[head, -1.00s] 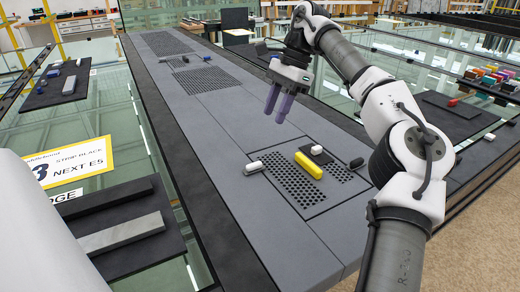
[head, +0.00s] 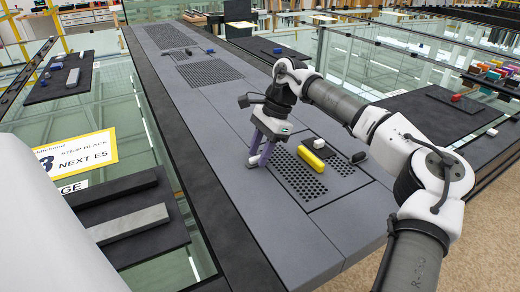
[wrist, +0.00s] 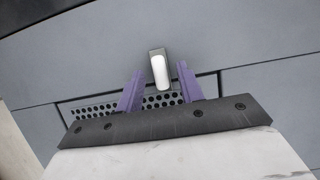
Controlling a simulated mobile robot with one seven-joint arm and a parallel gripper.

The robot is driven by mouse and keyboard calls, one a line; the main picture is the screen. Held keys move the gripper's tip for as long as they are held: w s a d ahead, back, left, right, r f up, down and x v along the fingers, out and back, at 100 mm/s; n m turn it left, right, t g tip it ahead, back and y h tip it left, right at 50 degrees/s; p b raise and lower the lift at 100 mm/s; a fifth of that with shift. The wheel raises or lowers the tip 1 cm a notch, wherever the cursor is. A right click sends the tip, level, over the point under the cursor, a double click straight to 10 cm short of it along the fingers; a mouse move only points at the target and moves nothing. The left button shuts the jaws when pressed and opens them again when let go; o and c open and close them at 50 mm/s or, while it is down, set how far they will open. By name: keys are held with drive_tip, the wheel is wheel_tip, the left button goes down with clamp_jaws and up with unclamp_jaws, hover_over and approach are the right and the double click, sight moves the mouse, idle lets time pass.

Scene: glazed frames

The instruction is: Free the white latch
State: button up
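The white latch (wrist: 159,72) is a rounded white piece on a grey base at the edge of a perforated panel (head: 292,183). In the wrist view it lies ahead, between the two purple fingertips, with a gap on each side. In the head view my gripper (head: 258,162) points down at the latch's place and hides most or all of it. The gripper is open, and no contact with the latch shows. A yellow bar (head: 311,159) lies across the panel, and a black latch (head: 359,157) sits at the panel's right edge.
A white block (head: 319,143) on a small dark plate is near the yellow bar. The grey deck to the left and front of the panel is clear. Another perforated panel (head: 208,72) is farther back. Dark and grey bars (head: 127,223) lie on a side tray at left.

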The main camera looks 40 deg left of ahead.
clamp_jaws()
drive_tip(key=shift+m, duration=0.4)
drive_tip(key=m+b, duration=0.1)
drive_tip(key=m, duration=0.1)
drive_tip(key=m+t+y+b, duration=0.1)
drive_tip(key=shift+d+f+m, duration=0.15)
drive_tip(key=shift+d+m, duration=0.05)
drive_tip(key=shift+m, duration=0.2)
drive_tip(key=m+b, duration=0.1)
drive_tip(key=m, duration=0.1)
drive_tip(key=m+t+y+b, duration=0.1)
drive_tip(key=m+b, duration=0.1)
drive_tip(key=shift+s+d+m+t, duration=0.1)
drive_tip(key=shift+s+m+t, duration=0.1)
drive_tip(key=shift+m+t, duration=0.1)
drive_tip(key=m+t+b, duration=0.1)
drive_tip(key=m+b, duration=0.1)
drive_tip(key=m+t+b, duration=0.1)
drive_tip(key=m+b, duration=0.1)
drive_tip(key=m, duration=0.1)
drive_tip(key=shift+s+y, duration=0.2)
drive_tip(key=shift+y, duration=0.1)
drive_tip(key=shift+s+m+t+b, duration=0.15)
drive_tip(key=shift+m+t+b, duration=0.45)
drive_tip(key=shift+m+b, duration=1.1)
drive_tip(key=shift+m, duration=0.3)
